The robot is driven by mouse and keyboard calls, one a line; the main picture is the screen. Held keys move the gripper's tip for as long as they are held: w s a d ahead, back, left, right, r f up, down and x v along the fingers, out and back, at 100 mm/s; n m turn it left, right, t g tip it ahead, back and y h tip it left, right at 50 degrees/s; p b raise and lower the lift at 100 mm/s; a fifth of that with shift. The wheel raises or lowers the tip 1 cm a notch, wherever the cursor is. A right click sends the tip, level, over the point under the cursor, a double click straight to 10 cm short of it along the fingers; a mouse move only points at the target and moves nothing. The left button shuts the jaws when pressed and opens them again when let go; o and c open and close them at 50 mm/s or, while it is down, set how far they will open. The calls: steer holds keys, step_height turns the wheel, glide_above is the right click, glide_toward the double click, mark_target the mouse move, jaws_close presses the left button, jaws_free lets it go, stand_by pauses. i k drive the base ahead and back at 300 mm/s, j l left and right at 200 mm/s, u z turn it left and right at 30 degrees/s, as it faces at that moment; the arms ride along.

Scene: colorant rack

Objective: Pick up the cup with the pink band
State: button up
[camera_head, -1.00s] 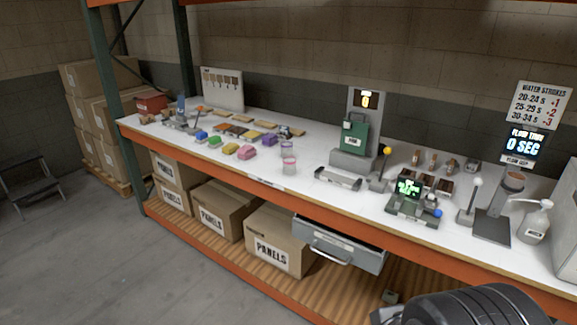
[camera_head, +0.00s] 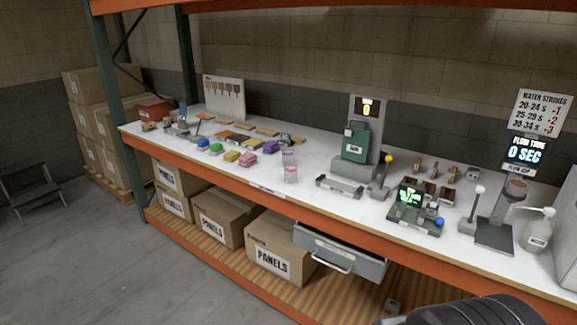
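A dark, ribbed part of my arm shows at the bottom right, far from the cups. My gripper's fingers cannot be seen.
Coloured blocks, such as the pink one (camera_head: 248,160), lie left of the cups. A green device (camera_head: 356,141) and a low grey bar (camera_head: 339,187) stand to the right. An open grey drawer (camera_head: 340,252) juts out under the bench's orange front edge (camera_head: 300,212).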

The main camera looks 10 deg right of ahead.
mark_target(291, 173)
steer(key=i+j+z, duration=0.15)
steer(key=i+j, duration=0.15)
steer(key=i+j+z, duration=0.15)
steer(key=i+j, duration=0.25)
steer(key=i+j+z, duration=0.1)
steer(key=i+j, duration=0.35)
steer(key=i+j+z, duration=0.15)
steer(key=i+j, duration=0.2)
steer(key=i+j+z, duration=0.15)
steer(key=i+j, duration=0.2)
steer(key=j, duration=0.2)
steer(key=i+j+z, duration=0.15)
steer(key=i+j, duration=0.15)
steer(key=j, duration=0.2)
